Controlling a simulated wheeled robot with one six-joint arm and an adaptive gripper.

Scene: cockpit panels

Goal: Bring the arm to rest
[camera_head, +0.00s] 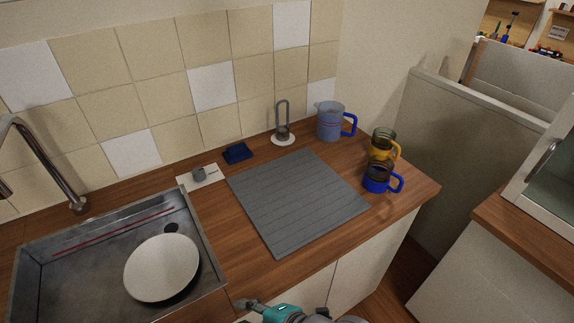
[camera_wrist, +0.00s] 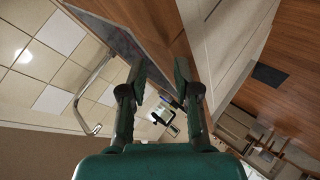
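My gripper (camera_wrist: 160,68) shows in the wrist view with its two dark green fingers apart and nothing between them. In the head view, a teal and dark part of my arm (camera_head: 283,312) shows at the bottom edge, in front of the counter. Most of the arm is out of frame there.
The wooden counter (camera_head: 225,222) holds a sink (camera_head: 75,270) with a round white plate (camera_head: 162,268), a grey ribbed mat (camera_head: 298,200), a blue-handled jug (camera_head: 330,121), two stacked mugs (camera_head: 377,180) and a dark blue item (camera_head: 237,153). A tap (camera_head: 45,160) rises at left.

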